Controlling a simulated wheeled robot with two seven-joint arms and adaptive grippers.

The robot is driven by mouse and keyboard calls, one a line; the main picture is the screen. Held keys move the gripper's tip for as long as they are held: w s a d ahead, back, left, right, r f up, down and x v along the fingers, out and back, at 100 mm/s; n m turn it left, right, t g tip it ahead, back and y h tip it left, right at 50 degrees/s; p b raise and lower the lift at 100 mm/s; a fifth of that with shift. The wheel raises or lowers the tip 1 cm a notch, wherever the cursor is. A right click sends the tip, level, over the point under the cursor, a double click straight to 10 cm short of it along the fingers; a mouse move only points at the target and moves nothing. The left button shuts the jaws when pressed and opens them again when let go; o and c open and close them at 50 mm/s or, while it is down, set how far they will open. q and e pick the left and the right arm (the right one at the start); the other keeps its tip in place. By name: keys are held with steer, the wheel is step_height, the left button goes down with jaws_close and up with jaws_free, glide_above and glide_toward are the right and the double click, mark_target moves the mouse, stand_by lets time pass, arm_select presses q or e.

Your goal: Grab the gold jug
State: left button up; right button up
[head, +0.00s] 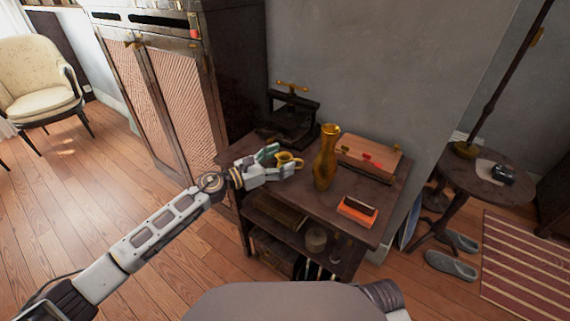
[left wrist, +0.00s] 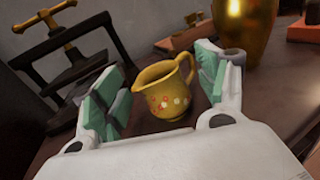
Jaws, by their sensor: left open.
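The gold jug (head: 289,160) is a small yellow-gold pitcher with a handle, upright on the dark side table (head: 309,203). In the left wrist view the jug (left wrist: 163,90) shows flower dots on its side, its spout to the left and its handle to the right. My left gripper (head: 277,162) is open, with the jug between or just beyond its green-padded fingers (left wrist: 158,92). The right finger is close to the handle; I cannot tell whether it touches. The left finger is apart from the jug. My right gripper is not in view.
A tall gold vase (head: 325,160) stands just right of the jug. A dark screw press (head: 291,115) is behind it. A wooden box (head: 368,157) and a small red-orange box (head: 357,210) sit to the right. A tall cabinet (head: 165,90) stands at the left.

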arm_select(q)
steer(key=shift+x, duration=0.8)
steer(key=shift+c, duration=0.5)
steer(key=c, duration=1.1)
steer(key=shift+o, duration=0.2)
steer(key=shift+r, duration=0.15)
